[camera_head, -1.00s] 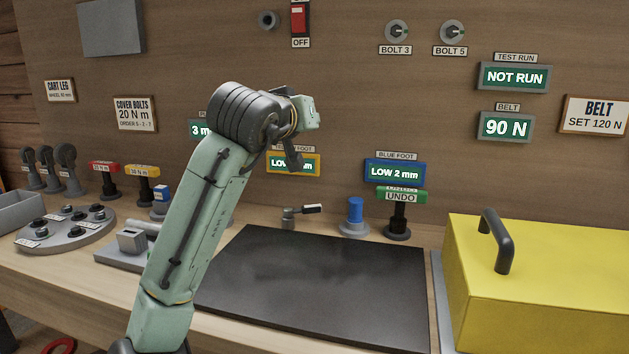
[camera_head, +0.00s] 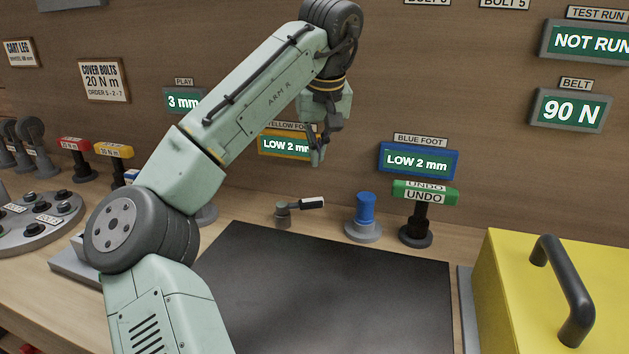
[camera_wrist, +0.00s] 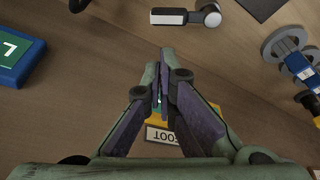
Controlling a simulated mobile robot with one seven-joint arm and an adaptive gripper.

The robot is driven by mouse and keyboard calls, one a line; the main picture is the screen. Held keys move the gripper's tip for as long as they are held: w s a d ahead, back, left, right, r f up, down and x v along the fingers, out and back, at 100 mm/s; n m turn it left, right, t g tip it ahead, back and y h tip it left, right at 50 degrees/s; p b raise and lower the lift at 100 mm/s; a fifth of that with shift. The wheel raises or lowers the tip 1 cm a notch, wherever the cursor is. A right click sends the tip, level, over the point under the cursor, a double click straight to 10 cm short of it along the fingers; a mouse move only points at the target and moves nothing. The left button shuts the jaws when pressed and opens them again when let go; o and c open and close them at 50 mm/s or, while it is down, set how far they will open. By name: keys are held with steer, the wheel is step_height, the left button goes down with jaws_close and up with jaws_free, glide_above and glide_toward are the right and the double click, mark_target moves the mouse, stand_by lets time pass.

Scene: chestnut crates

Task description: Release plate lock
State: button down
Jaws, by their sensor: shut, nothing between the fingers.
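A small lever with a grey pivot (camera_head: 283,212) and a black-and-white handle (camera_head: 313,203) stands on the bench behind the dark plate (camera_head: 330,290). It carries no label I can read, so I cannot confirm that it is the plate lock. Its handle points right. My gripper (camera_head: 318,160) is shut and empty, pointing down above and behind the lever, in front of the yellow-framed display (camera_head: 284,145). In the wrist view the fingertips (camera_wrist: 164,55) are together, and the lever (camera_wrist: 185,17) lies beyond them, apart.
A blue post (camera_head: 365,210) and a green UNDO button (camera_head: 425,193) on a black stand rise right of the lever. A yellow box (camera_head: 510,290) with a black handle stands at right. The blue-framed display (camera_head: 418,160) hangs on the wall. The dark plate's top is clear.

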mark_target(301, 205)
steer(key=p+x, duration=0.1)
steer(key=x, duration=0.9)
steer(key=shift+d+p, duration=0.15)
steer(key=shift+p, duration=0.45)
